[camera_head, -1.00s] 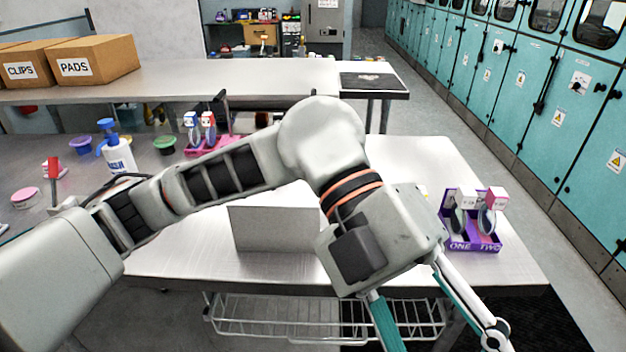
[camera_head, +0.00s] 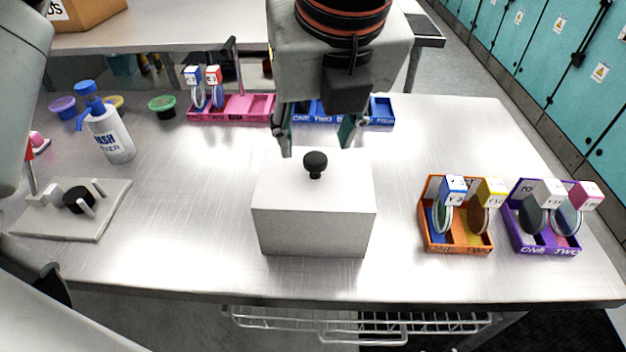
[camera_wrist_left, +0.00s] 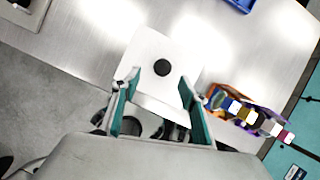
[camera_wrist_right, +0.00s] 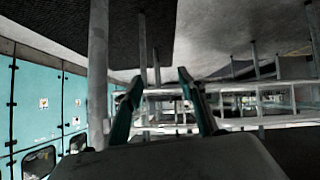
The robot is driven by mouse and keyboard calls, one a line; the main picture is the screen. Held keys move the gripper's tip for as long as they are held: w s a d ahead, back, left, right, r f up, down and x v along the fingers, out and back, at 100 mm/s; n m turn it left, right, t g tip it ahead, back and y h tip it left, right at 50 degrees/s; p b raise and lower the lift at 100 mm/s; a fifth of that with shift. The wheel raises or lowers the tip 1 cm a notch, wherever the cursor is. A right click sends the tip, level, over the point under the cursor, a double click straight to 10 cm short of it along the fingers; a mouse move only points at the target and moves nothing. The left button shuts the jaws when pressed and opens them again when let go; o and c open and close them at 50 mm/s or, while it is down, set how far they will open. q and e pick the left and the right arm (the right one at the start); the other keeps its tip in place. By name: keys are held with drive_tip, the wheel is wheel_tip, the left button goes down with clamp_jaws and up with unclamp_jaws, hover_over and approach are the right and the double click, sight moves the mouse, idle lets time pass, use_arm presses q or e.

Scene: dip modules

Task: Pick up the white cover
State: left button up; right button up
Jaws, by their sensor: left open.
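The white cover (camera_head: 315,225) is a box shape with a black round knob (camera_head: 315,163) on top, standing near the table's front edge. My left gripper (camera_head: 318,138) is open and empty, pointing down above the cover's far side. In the left wrist view, the cover (camera_wrist_left: 150,48) and its knob (camera_wrist_left: 162,67) lie beyond the left gripper (camera_wrist_left: 157,85), the knob showing between the spread fingers. What is under the cover is hidden. My right gripper (camera_wrist_right: 160,85) is open and empty in the right wrist view, with table legs and a wire shelf beyond it.
Orange (camera_head: 457,250) and purple (camera_head: 545,250) trays with discs stand right of the cover. Pink (camera_head: 240,110) and blue (camera_head: 380,112) trays are behind it. A wash bottle (camera_head: 110,135) and a plate with a black piece (camera_head: 100,225) are left. Bare table lies between.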

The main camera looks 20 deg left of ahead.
sight(315, 158)
use_arm(q)
drive_tip(key=shift+x, duration=0.95)
drive_tip(key=shift+w+x, duration=0.2)
drive_tip(key=shift+x, duration=2.55)
drive_tip(key=shift+d+r, duration=0.1)
drive_tip(key=shift+d, duration=0.1)
clamp_jaws()
